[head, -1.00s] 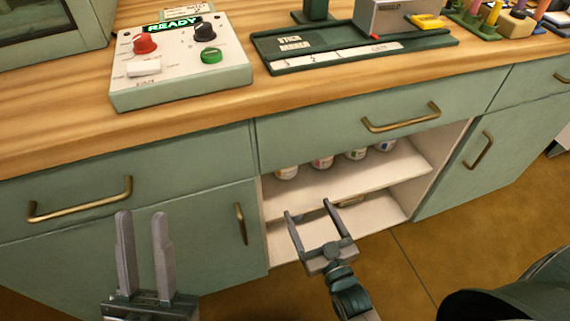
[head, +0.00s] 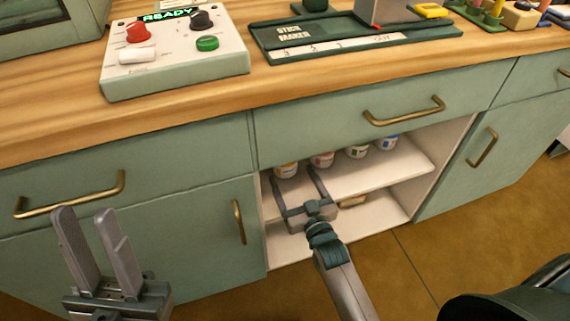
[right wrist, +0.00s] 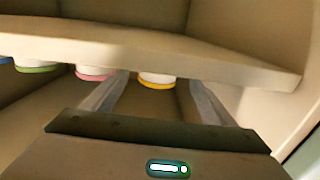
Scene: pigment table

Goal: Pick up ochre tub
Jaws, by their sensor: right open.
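The ochre tub (head: 286,171), white with a yellow-orange band, stands leftmost in a row on the upper shelf of the open cabinet; its top is hidden under the drawer front. My right gripper (head: 293,175) is open and empty at the cabinet opening, its fingertips close to the tub. In the right wrist view the picture is turned over: the tub's yellow-banded end (right wrist: 157,80) shows between the two fingers (right wrist: 152,92), partly cut off by the shelf board. I cannot tell whether they touch it. My left gripper (head: 84,213) is open and empty before the left cabinet door.
Pink (head: 322,159), green (head: 357,152) and blue (head: 388,143) banded tubs stand to the right on the same shelf (head: 380,176). A tan object (head: 352,201) lies on the lower level. A drawer handle (head: 404,112) juts out above. A control box (head: 175,60) stands on the counter.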

